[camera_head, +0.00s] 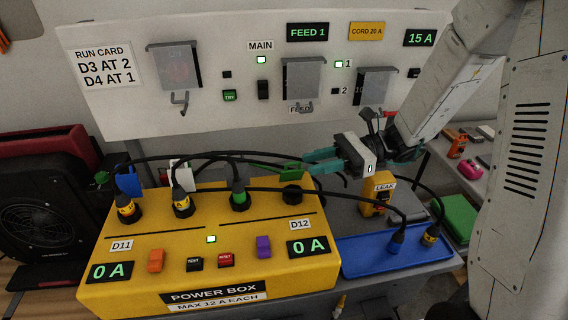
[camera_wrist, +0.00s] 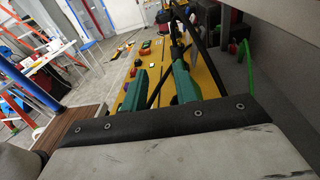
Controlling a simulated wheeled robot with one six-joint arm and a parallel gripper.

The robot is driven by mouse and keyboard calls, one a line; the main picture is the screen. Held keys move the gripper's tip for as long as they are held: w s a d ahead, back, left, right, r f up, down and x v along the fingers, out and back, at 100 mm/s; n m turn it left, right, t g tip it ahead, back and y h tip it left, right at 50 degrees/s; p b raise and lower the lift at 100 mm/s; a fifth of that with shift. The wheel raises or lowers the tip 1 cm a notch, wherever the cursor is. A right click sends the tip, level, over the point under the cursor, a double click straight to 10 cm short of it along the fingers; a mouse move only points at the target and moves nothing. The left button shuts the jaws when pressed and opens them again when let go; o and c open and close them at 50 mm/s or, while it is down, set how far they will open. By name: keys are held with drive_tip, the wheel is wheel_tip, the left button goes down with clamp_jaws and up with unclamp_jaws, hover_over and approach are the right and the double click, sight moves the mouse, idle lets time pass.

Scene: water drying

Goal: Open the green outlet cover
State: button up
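The green outlet cover (camera_head: 291,172) is a small green flap at the back right of the yellow power box (camera_head: 190,225). It stands behind a round black outlet (camera_head: 292,194) and looks tilted up; I cannot tell its exact angle. My gripper (camera_head: 312,162) is just to the right of the cover, with its teal fingers pointing left toward it. The fingers are apart with nothing seen between them. In the wrist view, the two fingers (camera_wrist: 158,84) also stand apart over the yellow box. Whether a finger touches the cover is unclear.
A green-topped plug (camera_head: 239,196) and two yellow-black plugs stand in the box, with black cords crossing behind. A blue tray (camera_head: 365,258) with two plugs lies at right. A yellow LEAK unit (camera_head: 377,195) stands under my gripper. A white panel (camera_head: 220,70) rises behind.

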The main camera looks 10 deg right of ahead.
sight(288, 164)
drive_tip(key=a, duration=0.2)
drive_tip(key=w+a+f+m+t, duration=0.1)
drive_tip(key=a, duration=0.1)
drive_tip(key=w+a+m, duration=0.1)
drive_tip(key=a, duration=0.2)
drive_tip(key=shift+a+f+y, duration=0.1)
drive_tip(key=shift+f+y, duration=0.15)
drive_tip(key=shift+y, duration=0.15)
clamp_jaws()
